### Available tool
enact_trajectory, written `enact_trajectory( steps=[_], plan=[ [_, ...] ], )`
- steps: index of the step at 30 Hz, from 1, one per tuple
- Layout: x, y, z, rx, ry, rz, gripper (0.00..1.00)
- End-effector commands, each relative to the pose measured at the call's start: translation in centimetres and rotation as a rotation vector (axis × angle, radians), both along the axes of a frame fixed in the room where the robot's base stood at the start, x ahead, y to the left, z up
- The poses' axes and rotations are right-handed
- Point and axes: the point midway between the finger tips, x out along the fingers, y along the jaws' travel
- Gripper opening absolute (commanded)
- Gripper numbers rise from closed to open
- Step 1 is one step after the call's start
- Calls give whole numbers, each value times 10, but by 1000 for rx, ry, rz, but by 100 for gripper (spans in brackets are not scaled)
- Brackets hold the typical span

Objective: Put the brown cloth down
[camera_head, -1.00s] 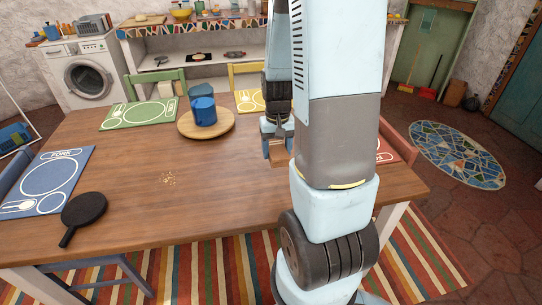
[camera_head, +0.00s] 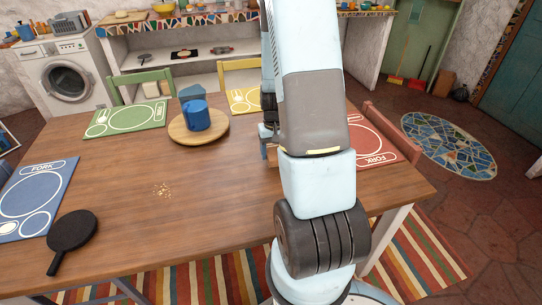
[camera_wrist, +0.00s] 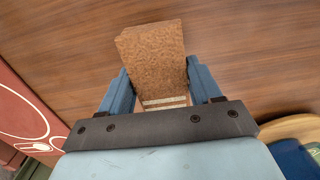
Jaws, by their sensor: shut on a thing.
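The brown cloth (camera_wrist: 152,48) is a folded, speckled brown piece held between the two blue fingers of my gripper (camera_wrist: 157,72) in the wrist view. It sticks out past the fingertips, over the wooden table (camera_wrist: 60,55). Whether it touches the wood I cannot tell. In the head view my gripper (camera_head: 266,142) is mostly hidden behind my arm, over the right part of the table (camera_head: 190,220). Only a small brownish edge of the cloth shows there.
A round wooden board (camera_head: 221,126) with a blue mug (camera_head: 196,117) stands left of my gripper. A red placemat (camera_head: 376,143) lies to the right. A black pan (camera_head: 73,230) and crumbs (camera_head: 162,190) are at the left.

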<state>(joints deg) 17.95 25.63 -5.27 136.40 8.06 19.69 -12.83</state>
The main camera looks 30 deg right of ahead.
Motion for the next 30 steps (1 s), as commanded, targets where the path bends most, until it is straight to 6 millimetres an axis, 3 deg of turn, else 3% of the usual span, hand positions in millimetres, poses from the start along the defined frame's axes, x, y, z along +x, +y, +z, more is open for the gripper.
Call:
enact_trajectory(
  steps=[12,23,24,30],
  plan=[
    [5,11,-36,1,1,27,25],
    [6,12,-38,1,0,28,25],
    [6,11,-39,0,1,28,64],
    [5,11,-39,0,2,27,83]
  ],
)
